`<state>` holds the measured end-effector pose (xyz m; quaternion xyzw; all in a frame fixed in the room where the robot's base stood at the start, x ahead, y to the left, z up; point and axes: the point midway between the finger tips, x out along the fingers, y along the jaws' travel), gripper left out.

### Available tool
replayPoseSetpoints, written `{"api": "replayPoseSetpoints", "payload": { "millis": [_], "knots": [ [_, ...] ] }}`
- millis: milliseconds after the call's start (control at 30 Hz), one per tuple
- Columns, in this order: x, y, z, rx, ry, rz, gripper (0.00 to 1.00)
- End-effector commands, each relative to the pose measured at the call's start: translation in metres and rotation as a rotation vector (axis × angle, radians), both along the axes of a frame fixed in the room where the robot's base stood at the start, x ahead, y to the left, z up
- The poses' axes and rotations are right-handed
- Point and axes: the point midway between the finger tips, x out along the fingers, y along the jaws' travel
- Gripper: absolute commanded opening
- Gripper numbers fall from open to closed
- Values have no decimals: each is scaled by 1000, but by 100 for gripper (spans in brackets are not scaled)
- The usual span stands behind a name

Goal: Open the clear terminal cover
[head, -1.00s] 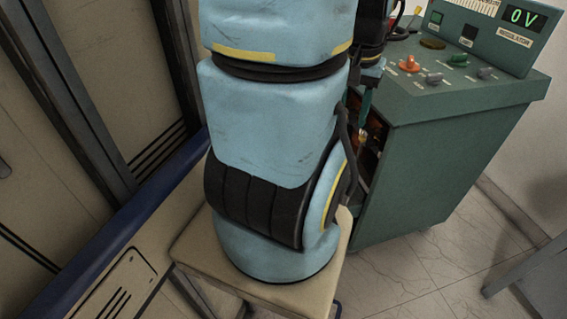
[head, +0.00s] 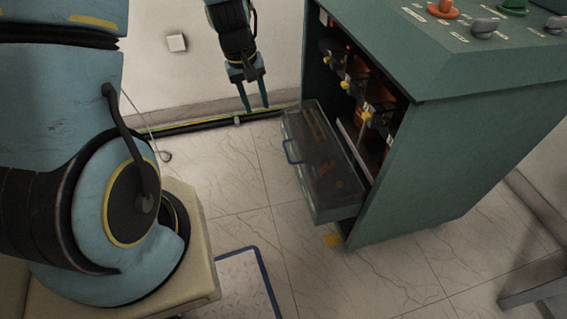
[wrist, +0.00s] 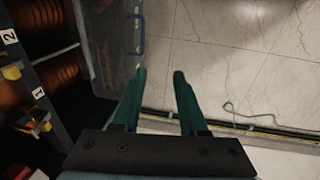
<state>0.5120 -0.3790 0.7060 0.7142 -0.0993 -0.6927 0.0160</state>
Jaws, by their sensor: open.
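The clear terminal cover (head: 325,165) is a see-through panel in a green frame. It leans outward from the lower front of the green cabinet (head: 455,150), with the opening above it exposed. Its blue handle (head: 291,151) is on the outer face. The cover (wrist: 108,45) and handle (wrist: 140,22) also show in the wrist view. My gripper (head: 256,109) is open and empty, up and left of the cover in the head view. In the wrist view my gripper's green fingers (wrist: 160,73) are apart, with the handle beyond them and nothing between them.
Inside the cabinet are copper-coloured coils (wrist: 62,75) and yellow-tipped terminals (head: 367,117). Control knobs (head: 484,28) are on top. A cable channel (head: 200,124) runs along the wall. The tiled floor (head: 225,175) left of the cover is clear.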

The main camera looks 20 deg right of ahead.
Motion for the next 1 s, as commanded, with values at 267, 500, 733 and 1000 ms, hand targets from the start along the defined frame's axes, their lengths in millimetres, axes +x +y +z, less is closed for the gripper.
{"api": "replayPoseSetpoints", "payload": {
  "millis": [267, 500, 733, 1000],
  "knots": [
    [-17, -61, -87, -17, 41, 5, 42],
    [-19, -67, -115, -16, 46, 7, 42],
    [-20, -75, -158, -15, 46, 8, 42],
    [-20, -81, -188, -16, 43, 7, 42]
  ]
}}
